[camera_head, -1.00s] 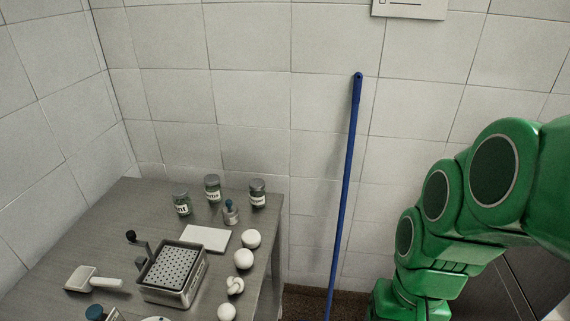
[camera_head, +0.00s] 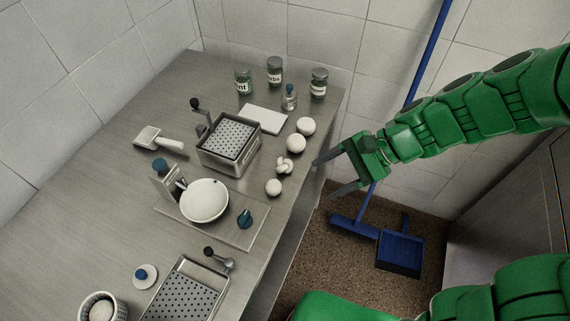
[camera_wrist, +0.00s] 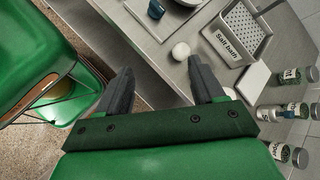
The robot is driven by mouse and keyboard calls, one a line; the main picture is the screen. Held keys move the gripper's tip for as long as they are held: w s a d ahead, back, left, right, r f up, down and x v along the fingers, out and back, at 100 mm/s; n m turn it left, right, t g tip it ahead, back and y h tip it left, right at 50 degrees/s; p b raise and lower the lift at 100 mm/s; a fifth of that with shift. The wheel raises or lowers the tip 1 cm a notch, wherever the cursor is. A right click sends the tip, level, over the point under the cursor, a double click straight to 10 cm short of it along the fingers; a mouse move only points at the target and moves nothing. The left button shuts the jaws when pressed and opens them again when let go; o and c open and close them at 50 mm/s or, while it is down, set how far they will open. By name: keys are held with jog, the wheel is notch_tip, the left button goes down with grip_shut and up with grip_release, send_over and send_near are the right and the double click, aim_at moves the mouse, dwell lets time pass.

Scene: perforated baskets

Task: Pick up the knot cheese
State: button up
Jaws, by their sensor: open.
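The knot cheese (camera_head: 284,165) is a small white knotted lump on the steel table near its right edge, between smooth white balls. My gripper (camera_head: 326,178) is open and empty just right of the table edge, to the right of the knot cheese and apart from it. In the wrist view my gripper (camera_wrist: 160,66) has its two dark fingers spread over the table edge. A white ball (camera_wrist: 181,50) shows beyond the fingertips there. The knot cheese cannot be made out in the wrist view; the right finger may hide it.
White balls lie close by, at the front (camera_head: 273,187) and behind (camera_head: 296,143). A perforated basket (camera_head: 205,159), a white board (camera_head: 278,121), several jars and a white bowl (camera_head: 204,212) stand on the table (camera_head: 100,170). A blue dustpan (camera_head: 400,253) is on the floor.

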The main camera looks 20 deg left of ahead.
aim_at(291, 163)
jog(key=shift+w+a+f+m+t+y, duration=0.25)
jog(key=shift+w+a+f+m+y, duration=0.55)
jog(key=shift+w+a+f+m, duration=0.8)
jog(key=shift+w+a+f+m+t+y, duration=0.3)
jog(key=shift+w+a+f+m+y, duration=0.5)
jog(key=shift+w+a+f+m, duration=0.7)
jog(key=shift+w+a+f+m+t+y, duration=0.25)
jog(key=shift+w+a+f+m+y, duration=0.75)
jog(key=shift+a+f+m, duration=0.9)
jog(key=a+f, duration=0.2)
jog(key=shift+s+a+f, duration=0.3)
jog(key=shift+f, duration=0.1)
jog(key=shift+s+a+f+h, duration=0.1)
jog(key=shift+a+f+h, duration=0.2)
jog(key=shift+a, duration=0.35)
jog(key=c, duration=0.7)
jog(key=shift+c, duration=0.2)
